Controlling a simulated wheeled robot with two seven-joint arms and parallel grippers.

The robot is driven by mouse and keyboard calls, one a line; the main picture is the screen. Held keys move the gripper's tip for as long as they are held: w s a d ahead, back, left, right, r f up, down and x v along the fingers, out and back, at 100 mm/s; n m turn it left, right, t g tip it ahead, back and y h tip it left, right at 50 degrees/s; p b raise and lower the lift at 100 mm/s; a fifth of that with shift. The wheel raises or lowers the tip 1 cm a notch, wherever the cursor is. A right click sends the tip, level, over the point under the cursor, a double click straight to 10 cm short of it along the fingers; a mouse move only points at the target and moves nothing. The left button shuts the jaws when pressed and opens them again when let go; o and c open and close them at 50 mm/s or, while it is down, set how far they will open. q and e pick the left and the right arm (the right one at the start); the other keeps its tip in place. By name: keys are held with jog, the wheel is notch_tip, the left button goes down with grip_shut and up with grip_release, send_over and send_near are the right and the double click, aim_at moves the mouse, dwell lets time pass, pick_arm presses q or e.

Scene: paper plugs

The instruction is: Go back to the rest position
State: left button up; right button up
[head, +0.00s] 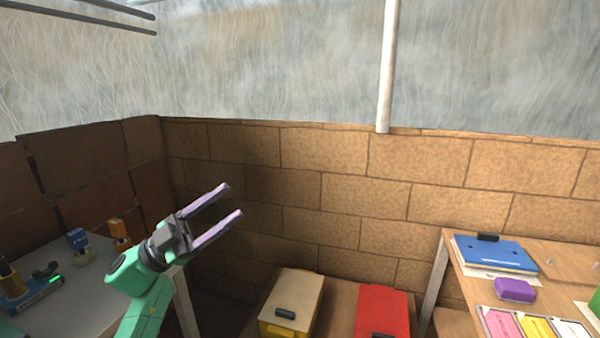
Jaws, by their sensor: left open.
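My left gripper (231,201) is at the left of the head view, on a green arm that rises from the bottom edge. Its two long purple fingers are spread apart, with nothing between them. It points up and to the right, in front of the brick wall (320,190). It is raised and touches nothing that I can see. My right gripper does not show.
A grey table (75,300) at the left bears blue and orange stamp-like items and a device with a green light. A yellow-white box (292,300) and a red box (383,308) stand low in the middle. A wooden table (560,262) at the right holds a blue folder (495,254), a purple block (514,290) and coloured cards.

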pick_arm(q)
jog(key=w+a+n+t+y, duration=1)
jog(key=a+n+t+y, duration=0.2)
jog(key=t, duration=0.4)
jog(key=w+a+f+n+y, duration=0.5)
jog(key=a+f+n+y, duration=0.1)
jog(key=y, duration=0.4)
notch_tip(320, 180, down, 28)
jog(key=s+a+r+n+g+y, duration=0.1)
jog(key=s+a+g+y, duration=0.1)
jog(key=g, duration=0.6)
jog(key=s+d+f+g, duration=0.1)
jog(key=s+f+g, duration=0.1)
jog(key=s+f, duration=0.75)
jog(key=s+d+f+g, duration=0.1)
jog(key=s+f+g, duration=0.35)
jog(key=f, duration=0.75)
jog(key=s+d+f+g, duration=0.1)
jog(key=s+f, duration=0.8)
jog(key=f, duration=0.1)
jog(key=s+d+f+g, duration=0.1)
jog(key=s+f, duration=0.3)
jog(key=s, duration=0.6)
jog(key=s+d+f+g, duration=0.2)
jog(key=s+f+g, duration=0.1)
jog(key=s, duration=0.8)
jog(key=s+d+f+g, duration=0.2)
jog(key=s+f, duration=0.3)
jog(key=s, duration=0.6)
jog(key=shift+f+n+h, duration=0.3)
